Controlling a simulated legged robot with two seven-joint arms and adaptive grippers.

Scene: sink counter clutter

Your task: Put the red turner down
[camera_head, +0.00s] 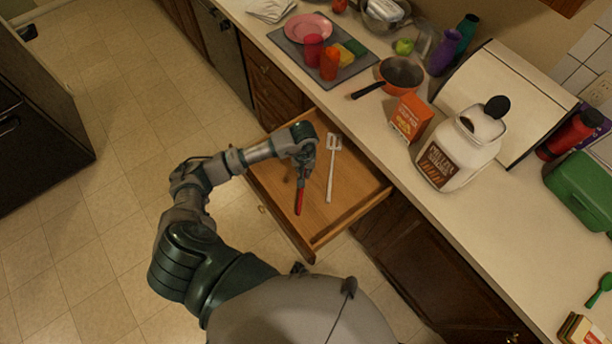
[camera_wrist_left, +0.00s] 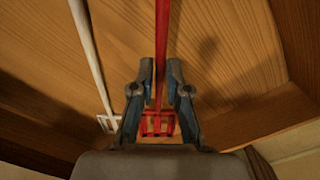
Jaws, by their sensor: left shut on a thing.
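The red turner (camera_head: 299,201) is in the open wooden drawer (camera_head: 352,208), its handle end showing below my left gripper (camera_head: 304,163). In the left wrist view, my left gripper (camera_wrist_left: 160,85) is shut on the turner's red handle (camera_wrist_left: 162,40). The turner's slotted red head (camera_wrist_left: 157,123) shows between the fingers, near the palm. A white slotted turner (camera_head: 331,168) lies in the same drawer to the right, also seen in the left wrist view (camera_wrist_left: 90,45). I cannot tell whether the red turner touches the drawer floor. My right gripper is not in view.
The drawer's front panel (camera_head: 281,224) and side walls stand close around the gripper. On the counter above are an orange pan (camera_head: 402,72), an orange box (camera_head: 411,117) and a large white jar (camera_head: 458,150). Bare drawer floor lies right of the white turner.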

